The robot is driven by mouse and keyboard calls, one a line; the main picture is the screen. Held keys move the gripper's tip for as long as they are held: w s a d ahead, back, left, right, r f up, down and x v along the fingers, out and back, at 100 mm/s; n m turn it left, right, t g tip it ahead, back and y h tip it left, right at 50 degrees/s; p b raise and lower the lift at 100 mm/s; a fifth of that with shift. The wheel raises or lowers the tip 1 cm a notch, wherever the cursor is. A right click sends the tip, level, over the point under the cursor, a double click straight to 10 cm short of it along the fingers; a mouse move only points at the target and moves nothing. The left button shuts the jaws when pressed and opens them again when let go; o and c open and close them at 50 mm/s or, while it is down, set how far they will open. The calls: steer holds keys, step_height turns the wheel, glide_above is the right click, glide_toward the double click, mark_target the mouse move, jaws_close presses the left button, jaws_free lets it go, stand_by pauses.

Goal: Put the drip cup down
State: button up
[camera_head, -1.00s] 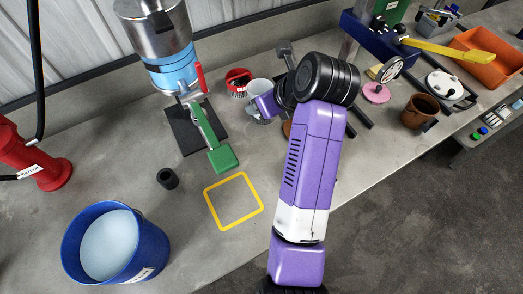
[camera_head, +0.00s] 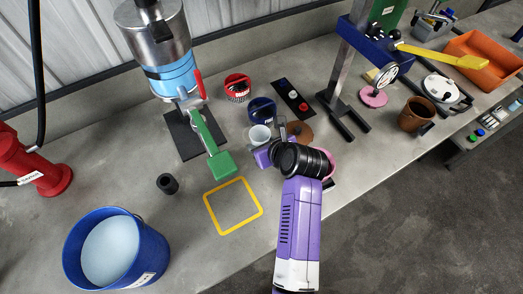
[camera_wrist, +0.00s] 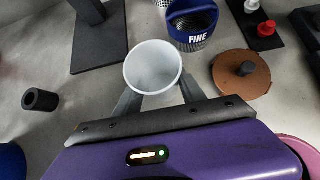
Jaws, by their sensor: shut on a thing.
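The drip cup (camera_head: 260,136) is a small white cup. It also shows in the wrist view (camera_wrist: 153,68), mouth up and roughly upright between the two fingers of my gripper (camera_wrist: 157,98). My gripper (camera_head: 268,150) is shut on the cup. I cannot tell for sure whether the cup's base touches the bench. A yellow square outline (camera_head: 233,206) is marked on the bench, to the left and in front of the cup; the area inside it is empty.
A small black cylinder (camera_head: 167,184) and a blue bucket (camera_head: 150,252) stand further left.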

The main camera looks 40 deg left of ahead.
steer(key=shift+f, duration=2.3)
steer(key=o, duration=1.5)
steer(key=shift+c, duration=0.2)
steer(key=shift+r, duration=0.1)
steer(key=v, duration=1.2)
steer(key=shift+w, duration=0.1)
